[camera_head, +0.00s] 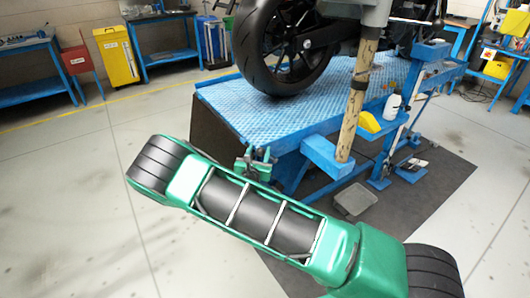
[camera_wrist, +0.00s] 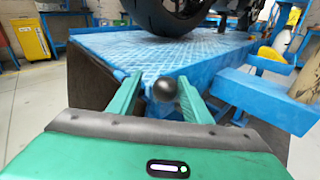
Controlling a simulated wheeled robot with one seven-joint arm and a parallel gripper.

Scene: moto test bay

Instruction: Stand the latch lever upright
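A black ball knob (camera_wrist: 164,89), which looks like the end of the latch lever, shows in the wrist view in front of the blue lift table. The lever's shaft is hidden, so I cannot tell its tilt. My gripper (camera_wrist: 158,82) is open, with one green finger on each side of the knob and visible gaps beside it. I cannot tell how deep the knob sits between the fingers. In the head view my gripper (camera_head: 256,158) is at the near edge of the lift table, and the lever is not clearly visible there.
The blue lift table (camera_head: 222,103) carries a motorcycle, whose black tyre (camera_head: 248,55) stands near its edge. A wooden-looking post (camera_head: 354,105) and blue supports stand to the right. A grey tray (camera_head: 355,199) lies on the dark mat. The floor at left is clear.

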